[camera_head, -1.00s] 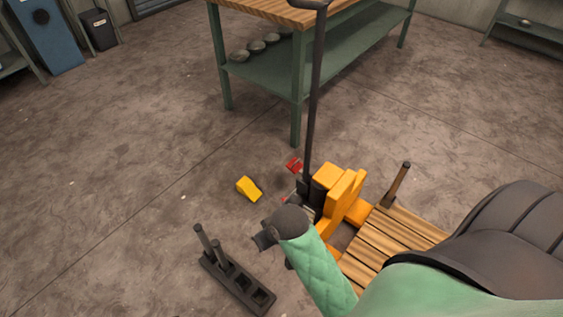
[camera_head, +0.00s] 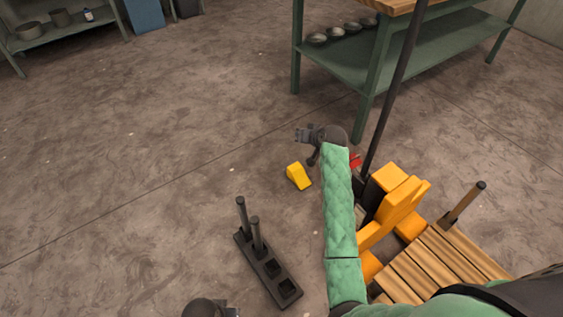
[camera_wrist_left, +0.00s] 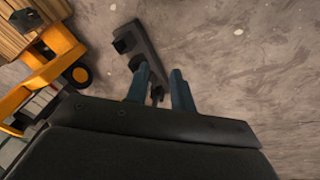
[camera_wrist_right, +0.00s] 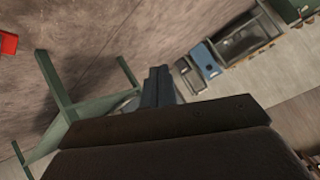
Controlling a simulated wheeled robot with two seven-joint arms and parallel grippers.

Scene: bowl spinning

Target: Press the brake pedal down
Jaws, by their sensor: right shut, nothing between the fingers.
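A small red pedal-like piece (camera_head: 355,160) sits low by the orange machine (camera_head: 392,205), partly hidden behind my right wrist. A yellow wedge-shaped piece (camera_head: 298,176) lies on the floor to its left. I cannot tell for sure which is the brake pedal. My right gripper (camera_head: 303,134) is shut and empty, beyond the yellow piece and left of the red one. Its closed fingers show in the right wrist view (camera_wrist_right: 160,72), with a red piece (camera_wrist_right: 8,43) at the left edge. My left gripper (camera_wrist_left: 160,70) has its fingers apart and empty; in the head view it is partly cut off.
A black rack (camera_head: 268,268) with upright rods stands on the floor left of the machine. A tall dark lever (camera_head: 395,90) rises beside the machine. A green workbench (camera_head: 425,60) with several bowls stands behind.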

